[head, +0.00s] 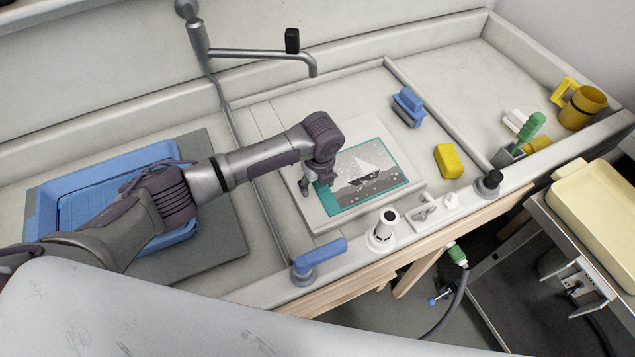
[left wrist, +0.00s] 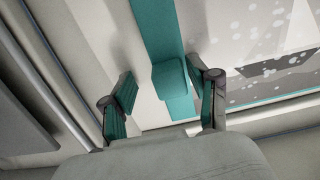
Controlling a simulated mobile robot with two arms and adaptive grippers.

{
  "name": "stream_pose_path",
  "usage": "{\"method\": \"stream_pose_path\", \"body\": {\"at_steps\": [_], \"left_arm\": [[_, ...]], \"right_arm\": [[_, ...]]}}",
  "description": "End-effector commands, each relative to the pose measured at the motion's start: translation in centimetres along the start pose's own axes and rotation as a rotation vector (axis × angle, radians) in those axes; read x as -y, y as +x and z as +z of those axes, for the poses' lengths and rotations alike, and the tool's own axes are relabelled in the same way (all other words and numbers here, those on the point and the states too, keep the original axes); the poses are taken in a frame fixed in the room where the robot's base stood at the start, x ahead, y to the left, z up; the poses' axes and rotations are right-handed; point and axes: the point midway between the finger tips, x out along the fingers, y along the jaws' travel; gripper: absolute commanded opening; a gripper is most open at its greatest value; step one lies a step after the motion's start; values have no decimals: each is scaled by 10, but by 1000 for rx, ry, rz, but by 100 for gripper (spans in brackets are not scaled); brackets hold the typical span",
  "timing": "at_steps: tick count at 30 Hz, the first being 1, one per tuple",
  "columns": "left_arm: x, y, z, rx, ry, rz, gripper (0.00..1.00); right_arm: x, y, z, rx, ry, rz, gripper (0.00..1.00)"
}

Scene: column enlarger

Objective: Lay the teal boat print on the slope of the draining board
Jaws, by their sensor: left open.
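The teal boat print (head: 370,177), with a pale sailboat on grey, lies flat on a pale slab (head: 325,233) in the middle of the sink bench. I cannot tell whether this slab is the draining board. My left gripper (head: 317,188) is over the print's left edge, pointing down. In the left wrist view, its teal-padded fingers (left wrist: 160,82) are open, one on each side of a teal tab (left wrist: 170,75) at the print's edge. The tab sits between the fingers, apart from both. The speckled picture area (left wrist: 265,45) shows at right. My right gripper is not seen.
A blue tray (head: 45,210) on a grey mat (head: 225,235) is under my left arm. A tap (head: 260,53) overhangs behind. A blue clip-like item (head: 408,105), yellow sponge (head: 448,160), white bottle (head: 383,230) and yellow jug (head: 583,107) stand around. Bench right of the print is partly clear.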

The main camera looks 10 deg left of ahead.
Motion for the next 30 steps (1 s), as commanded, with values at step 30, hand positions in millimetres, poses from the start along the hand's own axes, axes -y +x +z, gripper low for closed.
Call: {"method": "stream_pose_path", "body": {"at_steps": [30], "left_arm": [[1, -22, 1, 1, 1, -3, 60]], "right_arm": [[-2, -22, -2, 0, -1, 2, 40]]}}
